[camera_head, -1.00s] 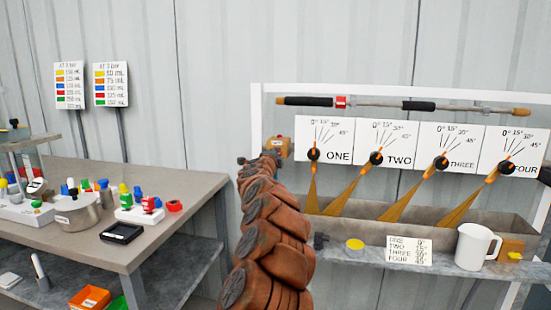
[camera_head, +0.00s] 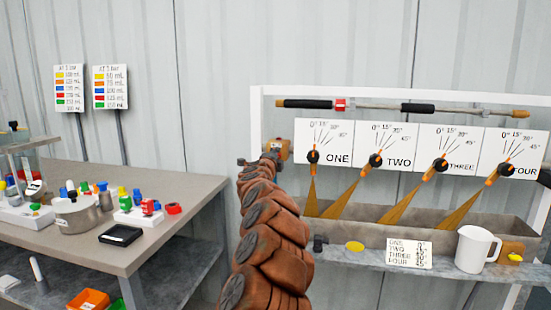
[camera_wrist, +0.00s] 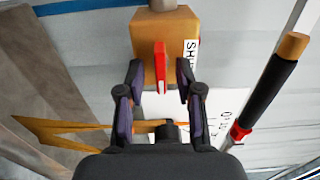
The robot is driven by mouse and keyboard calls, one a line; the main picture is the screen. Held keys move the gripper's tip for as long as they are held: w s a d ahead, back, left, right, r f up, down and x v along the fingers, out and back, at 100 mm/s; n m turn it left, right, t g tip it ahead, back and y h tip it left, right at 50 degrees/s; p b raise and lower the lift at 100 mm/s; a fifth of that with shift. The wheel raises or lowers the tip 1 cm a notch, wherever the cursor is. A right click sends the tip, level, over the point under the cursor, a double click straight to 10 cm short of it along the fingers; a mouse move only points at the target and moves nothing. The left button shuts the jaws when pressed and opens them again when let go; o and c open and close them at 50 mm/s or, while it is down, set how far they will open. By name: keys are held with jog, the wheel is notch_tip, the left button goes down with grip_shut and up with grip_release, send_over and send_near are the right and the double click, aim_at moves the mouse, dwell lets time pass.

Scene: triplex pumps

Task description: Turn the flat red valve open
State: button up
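The flat red valve (camera_wrist: 160,66) is a thin red lever on the face of an orange-brown box (camera_wrist: 178,32) in the wrist view. A white label, partly readable as "SH...", is beside it. My gripper (camera_wrist: 160,77) is open, with one dark finger on each side of the lever and visible gaps to both. I cannot tell how far the fingertips are from the box face. In the head view the box (camera_head: 284,146) shows at the left end of the rack, partly behind my gripper (camera_head: 256,162); the red lever is hidden there.
A lance with black grips (camera_head: 360,105) lies along the rack top. Four dial cards with orange nozzles (camera_head: 376,160) are right of the box, above a grey trough (camera_head: 400,216). A white mug (camera_head: 474,248) stands on the ledge. A cluttered table (camera_head: 180,190) is at left.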

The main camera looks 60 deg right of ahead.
jog(key=shift+a, duration=0.15)
jog(key=v, duration=1.1)
jog(key=shift+s+a, duration=0.15)
jog(key=shift+a, duration=0.2)
dwell(0.3)
jog(key=shift+r, duration=0.1)
dwell(0.5)
